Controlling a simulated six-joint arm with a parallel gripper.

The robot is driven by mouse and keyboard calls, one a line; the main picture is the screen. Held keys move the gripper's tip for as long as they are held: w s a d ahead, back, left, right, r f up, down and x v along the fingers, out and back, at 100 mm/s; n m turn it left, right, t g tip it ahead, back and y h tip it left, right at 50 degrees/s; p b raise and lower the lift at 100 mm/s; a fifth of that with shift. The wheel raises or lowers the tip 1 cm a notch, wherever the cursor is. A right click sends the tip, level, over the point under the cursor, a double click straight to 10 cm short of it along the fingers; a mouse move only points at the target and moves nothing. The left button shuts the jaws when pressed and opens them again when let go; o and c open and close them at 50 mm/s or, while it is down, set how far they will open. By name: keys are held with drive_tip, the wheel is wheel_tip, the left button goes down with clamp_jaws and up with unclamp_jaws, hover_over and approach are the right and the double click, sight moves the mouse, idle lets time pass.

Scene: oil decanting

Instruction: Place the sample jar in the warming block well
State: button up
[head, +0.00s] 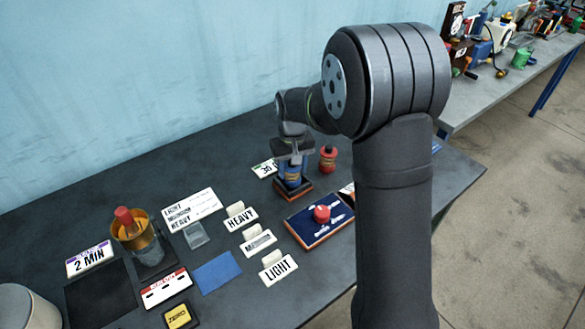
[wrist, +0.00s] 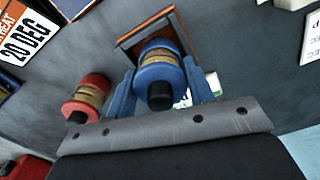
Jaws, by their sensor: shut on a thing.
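The sample jar is blue with an amber band and a black knob; it shows in the wrist view (wrist: 160,82) and in the head view (head: 292,177). My gripper (head: 292,170) is shut on it, with one blue finger on each side of the jar in the wrist view (wrist: 162,92). The jar is upright at a small dark block with orange edges (head: 306,194), which looks like the warming block; it also shows in the wrist view (wrist: 128,43). The well is hidden behind the jar, so I cannot tell how deep the jar sits.
A red jar (head: 327,160) stands close beside the block, to the right in the head view. A blue panel with a red knob (head: 300,222) lies in front. HEAVY (head: 240,219) and LIGHT (head: 278,270) cards and a brass cup (head: 137,238) are farther left.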

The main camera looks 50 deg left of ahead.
drive_tip(key=shift+f, duration=0.25)
drive_tip(key=o, duration=1.1)
drive_tip(key=shift+f, duration=0.15)
wheel_tip(320, 180, up, 12)
drive_tip(key=shift+r, duration=0.2)
drive_tip(key=shift+f, duration=0.1)
